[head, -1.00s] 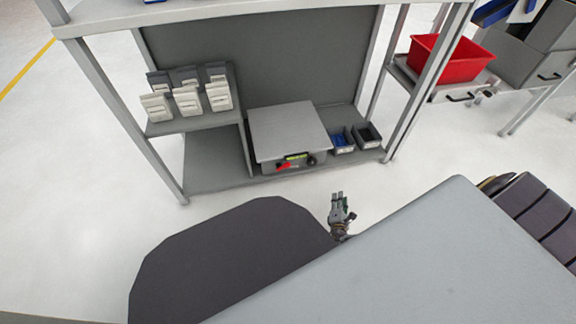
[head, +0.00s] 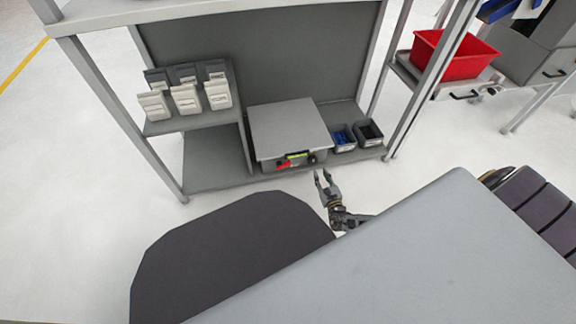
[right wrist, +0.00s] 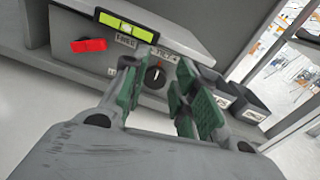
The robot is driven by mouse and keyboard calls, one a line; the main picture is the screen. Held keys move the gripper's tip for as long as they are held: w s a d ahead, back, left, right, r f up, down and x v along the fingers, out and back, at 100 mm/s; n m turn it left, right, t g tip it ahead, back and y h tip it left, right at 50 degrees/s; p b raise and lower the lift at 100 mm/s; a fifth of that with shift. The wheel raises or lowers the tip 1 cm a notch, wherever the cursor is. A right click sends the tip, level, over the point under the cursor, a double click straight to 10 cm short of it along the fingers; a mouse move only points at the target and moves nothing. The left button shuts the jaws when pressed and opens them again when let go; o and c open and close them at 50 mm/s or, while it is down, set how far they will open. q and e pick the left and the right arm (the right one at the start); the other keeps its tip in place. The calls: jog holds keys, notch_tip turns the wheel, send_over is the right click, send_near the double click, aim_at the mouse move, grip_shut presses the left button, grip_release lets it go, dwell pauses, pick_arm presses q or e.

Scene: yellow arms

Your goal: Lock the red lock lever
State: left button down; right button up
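The red lock lever (head: 284,166) is on the front face of a grey box-shaped device (head: 290,128) on the shelf. In the right wrist view the lever (right wrist: 88,45) lies roughly level, left of a black knob (right wrist: 155,75) and below a yellow-green level (right wrist: 128,26). My right gripper (head: 322,174) is just in front of the device, right of the lever and apart from it. In the right wrist view its green-padded fingers (right wrist: 155,92) are spread with nothing between them. My left gripper is not in view.
Two small bins, one with blue items (head: 342,138) and one dark (head: 369,134), stand right of the device. White boxes (head: 186,98) sit on a raised shelf to the left. A shelf post (head: 425,85) rises at the right. A red bin (head: 455,55) stands beyond it.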

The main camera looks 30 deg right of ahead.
jog(key=w+a+f+n+y, duration=0.1)
jog(key=a+n+y, duration=0.1)
jog(key=n, duration=1)
jog(key=a+f+n+g+y, duration=0.1)
jog(key=a+n+y, duration=0.2)
jog(key=n, duration=1)
jog(key=shift+w+a+f+n, duration=0.2)
jog(key=shift+w+a+n, duration=0.15)
jog(key=shift+a, duration=0.7)
